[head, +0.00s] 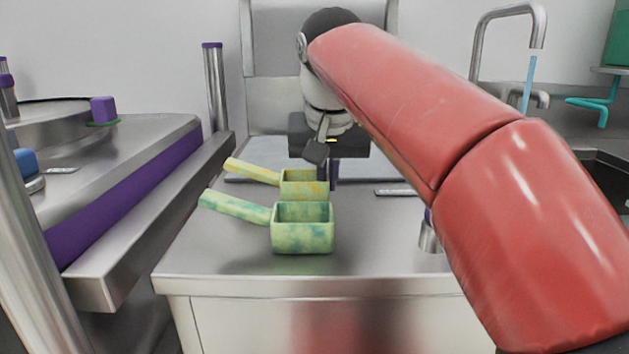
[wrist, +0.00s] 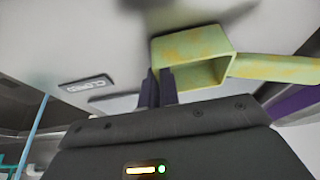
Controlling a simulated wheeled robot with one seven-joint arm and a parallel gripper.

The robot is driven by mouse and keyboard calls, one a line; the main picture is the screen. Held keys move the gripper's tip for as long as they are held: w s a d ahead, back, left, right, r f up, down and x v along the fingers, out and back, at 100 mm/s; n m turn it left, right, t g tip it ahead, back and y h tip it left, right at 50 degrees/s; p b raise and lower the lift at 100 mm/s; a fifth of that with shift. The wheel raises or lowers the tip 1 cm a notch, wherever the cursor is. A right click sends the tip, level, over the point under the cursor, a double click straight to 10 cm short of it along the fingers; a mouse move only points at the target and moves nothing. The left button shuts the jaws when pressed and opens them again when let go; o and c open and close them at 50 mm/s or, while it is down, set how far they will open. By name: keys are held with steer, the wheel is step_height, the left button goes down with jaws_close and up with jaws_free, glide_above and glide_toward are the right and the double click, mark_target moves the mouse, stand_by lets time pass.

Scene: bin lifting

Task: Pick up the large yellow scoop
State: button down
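A yellow-green scoop (head: 303,192) with a boxy cup and a long yellow handle pointing left stands on the steel counter. It also shows in the wrist view (wrist: 195,43), where its hollow faces the camera. My gripper (head: 330,183) points down at the right side of this cup. In the wrist view its two dark fingers (wrist: 160,70) are close together at the cup's rim, one on each side of the near wall. They look shut on that wall; the contact is partly hidden.
A greener, bigger-looking scoop (head: 302,238) stands just in front, its handle also pointing left. A faucet (head: 535,30) is at the right. A raised steel ledge (head: 150,220) borders the counter's left.

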step_height(320, 180, up, 8)
steer(key=shift+w+f+p, duration=0.1)
steer(key=shift+p, duration=1.05)
steer(key=shift+r, duration=1)
steer(key=shift+d, duration=0.1)
